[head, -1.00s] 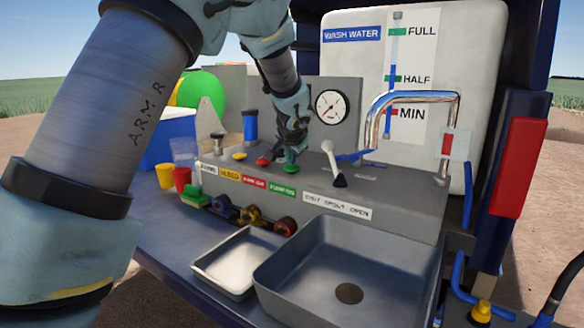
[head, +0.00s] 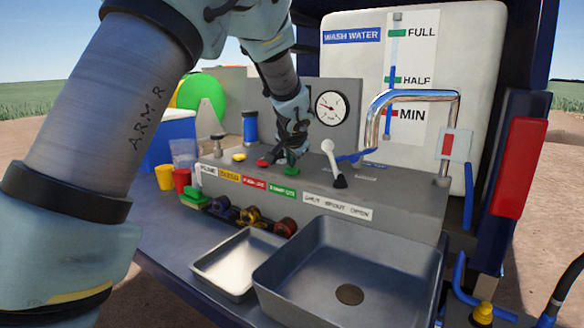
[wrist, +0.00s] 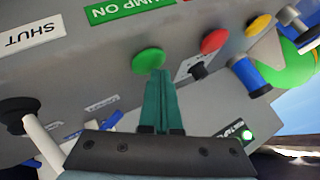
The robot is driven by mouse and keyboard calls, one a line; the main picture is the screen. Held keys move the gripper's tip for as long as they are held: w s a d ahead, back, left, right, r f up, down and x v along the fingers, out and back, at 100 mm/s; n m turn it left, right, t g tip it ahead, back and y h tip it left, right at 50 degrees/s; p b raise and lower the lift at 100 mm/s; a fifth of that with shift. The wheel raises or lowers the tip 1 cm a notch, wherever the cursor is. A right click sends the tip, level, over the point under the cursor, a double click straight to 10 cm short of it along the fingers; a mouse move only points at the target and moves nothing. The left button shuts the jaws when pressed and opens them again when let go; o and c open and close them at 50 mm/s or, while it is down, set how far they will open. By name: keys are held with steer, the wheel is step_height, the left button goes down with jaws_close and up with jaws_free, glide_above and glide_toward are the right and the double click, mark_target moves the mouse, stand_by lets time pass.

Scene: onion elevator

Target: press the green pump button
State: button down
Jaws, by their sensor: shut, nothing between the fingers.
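The green pump button (head: 291,171) is a round dome on the grey panel, above a green label (head: 283,191). In the wrist view the green button (wrist: 148,61) sits right at my fingertips, below the "PUMP ON" label (wrist: 130,8). My gripper (head: 291,160) is shut and empty, pointing down at the button. In the wrist view its two teal fingers (wrist: 158,73) lie together, and their tips meet the button's edge. The tips seem to touch it. I cannot tell whether the button is pushed in.
A red button (head: 262,161) and a yellow button (head: 239,156) lie to the left. A white-handled lever (head: 331,158) stands to the right. Behind is a pressure gauge (head: 331,108), and a chrome tap (head: 412,95) arches at the right. A sink (head: 330,240) is in front.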

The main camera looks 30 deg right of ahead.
mark_target(291, 170)
steer(key=shift+r+p, duration=0.65)
steer(key=shift+r, duration=0.35)
steer(key=shift+r+p, duration=1.8)
steer(key=shift+r, duration=0.7)
steer(key=a+f+n+g+y, duration=0.1)
steer(key=a+f+n+y, duration=0.15)
steer(key=a, duration=0.95)
steer(key=a+f+n+g+y, duration=0.1)
steer(key=a+f+n+g, duration=0.15)
steer(key=a, duration=0.95)
steer(key=s+a+f+n+g, duration=0.1)
steer(key=s+a+f+n, duration=0.2)
steer(key=s+a, duration=0.6)
steer(key=s+a+f+n+g, duration=0.2)
steer(key=s+a+f+n, duration=0.1)
steer(key=s+a, duration=0.6)
steer(key=shift+s+a+f+n, duration=0.25)
steer(key=shift+s+a+n, duration=0.1)
steer(key=shift+a+n, duration=0.6)
